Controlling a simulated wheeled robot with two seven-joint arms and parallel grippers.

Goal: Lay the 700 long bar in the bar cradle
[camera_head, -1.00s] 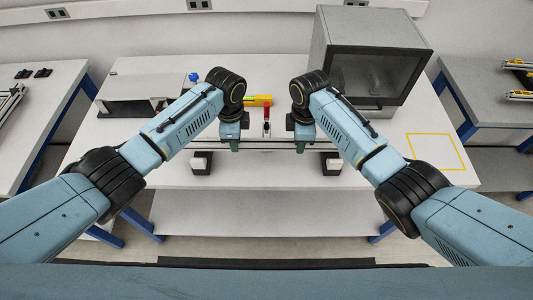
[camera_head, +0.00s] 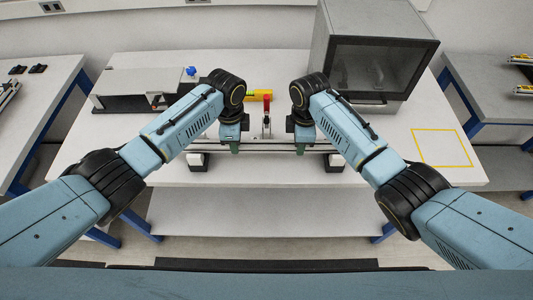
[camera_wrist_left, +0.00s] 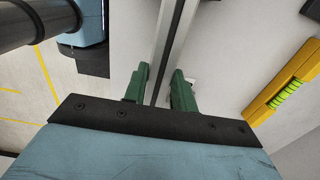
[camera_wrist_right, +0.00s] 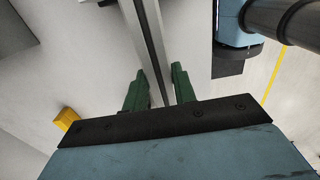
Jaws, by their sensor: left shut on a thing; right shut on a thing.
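The long bar (camera_head: 267,144) is a thin grey metal profile lying left to right across the front of the white table. My left gripper (camera_head: 229,147) is shut on it left of its middle, and my right gripper (camera_head: 304,147) is shut on it right of its middle. The bar also runs between the green fingers in the left wrist view (camera_wrist_left: 171,45) and the right wrist view (camera_wrist_right: 149,40). Two black supports with white faces, apparently the bar cradle, stand near the front edge, left (camera_head: 198,162) and right (camera_head: 334,162). I cannot tell whether the bar touches them.
A yellow spirit level (camera_head: 258,95) and a red-handled clamp (camera_head: 267,117) lie behind the bar. A grey windowed box (camera_head: 375,60) stands back right, a low grey unit (camera_head: 145,85) back left. A yellow-outlined square (camera_head: 441,147) on the right is empty.

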